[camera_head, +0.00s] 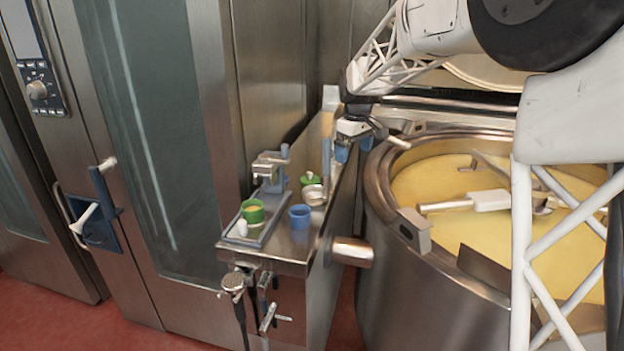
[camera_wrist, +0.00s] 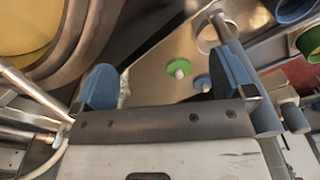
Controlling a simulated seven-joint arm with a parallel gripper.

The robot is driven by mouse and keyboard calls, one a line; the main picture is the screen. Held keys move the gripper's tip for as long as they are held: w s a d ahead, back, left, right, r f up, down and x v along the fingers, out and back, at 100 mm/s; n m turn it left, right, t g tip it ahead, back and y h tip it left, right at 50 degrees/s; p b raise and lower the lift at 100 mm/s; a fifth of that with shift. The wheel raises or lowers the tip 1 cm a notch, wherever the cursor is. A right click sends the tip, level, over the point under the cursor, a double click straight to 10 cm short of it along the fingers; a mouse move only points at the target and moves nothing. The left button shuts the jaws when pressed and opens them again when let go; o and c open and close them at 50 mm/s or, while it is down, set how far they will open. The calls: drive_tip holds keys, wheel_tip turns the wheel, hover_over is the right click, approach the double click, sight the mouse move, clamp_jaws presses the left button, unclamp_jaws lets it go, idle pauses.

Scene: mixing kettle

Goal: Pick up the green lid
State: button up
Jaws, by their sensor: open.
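The green lid (camera_head: 309,180), round with a pale knob, lies on the narrow steel counter (camera_head: 290,243) beside the kettle. It also shows in the wrist view (camera_wrist: 172,66), between and beyond the fingers. My gripper (camera_head: 354,147) has blue fingertips. It is open and empty, up and to the right of the lid in the head view and apart from it. The wrist view shows both fingers (camera_wrist: 165,82) spread wide.
A clamp-like metal device (camera_head: 270,172) is left of the lid. The large kettle (camera_head: 385,225) with yellow contents is at right.

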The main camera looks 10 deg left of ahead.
sight(311, 173)
drive_tip(key=w+a+f+n, duration=0.1)
drive_tip(key=w+a+f, duration=0.1)
drive_tip(key=a, duration=0.2)
drive_tip(key=w+a+f+n, duration=0.1)
drive_tip(key=w+a+f, duration=0.1)
drive_tip(key=a, duration=0.3)
drive_tip(key=w+a+f+n, duration=0.1)
drive_tip(key=w+a+f, duration=0.1)
drive_tip(key=a, duration=0.3)
drive_tip(key=shift+w, duration=0.4)
drive_tip(key=shift+f, duration=0.1)
drive_tip(key=shift+f, duration=1.2)
drive_tip(key=shift+f, duration=0.1)
drive_tip(key=shift+w+f, duration=0.1)
drive_tip(key=shift+f, duration=2.4)
drive_tip(key=shift+c, duration=0.5)
drive_tip(key=c, duration=0.9)
